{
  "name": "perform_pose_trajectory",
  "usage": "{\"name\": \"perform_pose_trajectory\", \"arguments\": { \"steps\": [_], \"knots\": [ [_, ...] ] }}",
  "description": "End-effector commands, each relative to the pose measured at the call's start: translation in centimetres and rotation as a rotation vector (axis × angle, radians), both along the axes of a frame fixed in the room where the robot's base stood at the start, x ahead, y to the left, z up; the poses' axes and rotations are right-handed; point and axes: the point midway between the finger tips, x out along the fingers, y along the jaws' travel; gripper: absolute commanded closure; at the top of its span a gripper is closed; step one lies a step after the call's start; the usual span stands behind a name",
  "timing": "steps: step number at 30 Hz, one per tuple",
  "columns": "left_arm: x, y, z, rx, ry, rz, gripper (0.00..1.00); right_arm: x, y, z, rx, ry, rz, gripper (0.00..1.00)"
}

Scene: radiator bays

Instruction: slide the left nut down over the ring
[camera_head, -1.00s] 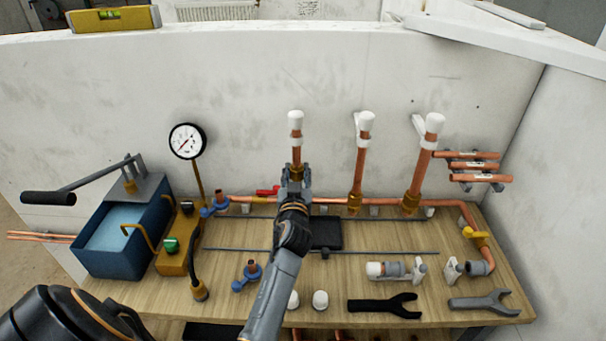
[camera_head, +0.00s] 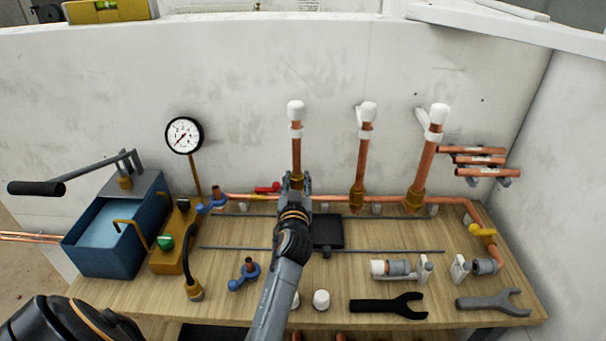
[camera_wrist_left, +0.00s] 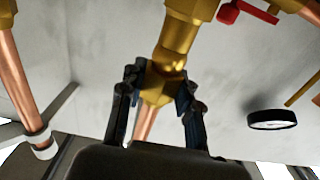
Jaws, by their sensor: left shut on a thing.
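The left copper pipe (camera_head: 297,152) stands upright on the bench with a white cap on top. My left gripper (camera_head: 295,182) is around its lower end. In the left wrist view my left gripper (camera_wrist_left: 160,88) is shut on the brass left nut (camera_wrist_left: 157,90), with one finger on each side. The copper pipe (camera_wrist_left: 145,123) runs through the nut. A rounded brass band, probably the ring (camera_wrist_left: 171,62), shows between the nut and the larger brass fitting (camera_wrist_left: 183,30). The nut is close to this band; whether it covers part of it I cannot tell. My right gripper is not in view.
Two more capped copper pipes (camera_head: 365,150) stand to the right with brass fittings at their feet. A red valve handle (camera_head: 267,188) is just left of the gripper. A pressure gauge (camera_head: 184,135) and blue pump tank (camera_head: 110,240) are at left. Wrenches (camera_head: 388,306) lie in front.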

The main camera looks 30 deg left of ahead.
Motion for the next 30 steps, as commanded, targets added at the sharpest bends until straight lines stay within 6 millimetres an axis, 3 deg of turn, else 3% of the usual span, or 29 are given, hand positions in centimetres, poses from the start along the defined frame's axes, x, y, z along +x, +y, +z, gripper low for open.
{"name": "perform_pose_trajectory", "arguments": {
  "steps": [20, 21, 24, 30],
  "knots": [
    [0.0, 0.0, -4.5, -0.003, 0.001, 0.0, 0.9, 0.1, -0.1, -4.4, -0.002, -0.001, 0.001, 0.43],
    [0.0, 0.0, -4.2, -0.001, 0.0, 0.0, 0.63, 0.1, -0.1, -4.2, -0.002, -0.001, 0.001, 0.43],
    [0.0, 0.0, -4.1, -0.001, 0.0, 0.0, 0.43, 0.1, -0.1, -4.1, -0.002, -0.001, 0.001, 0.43],
    [0.0, 0.0, -4.1, -0.001, 0.0, 0.0, 0.4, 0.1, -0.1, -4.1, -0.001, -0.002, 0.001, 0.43]
  ]
}}
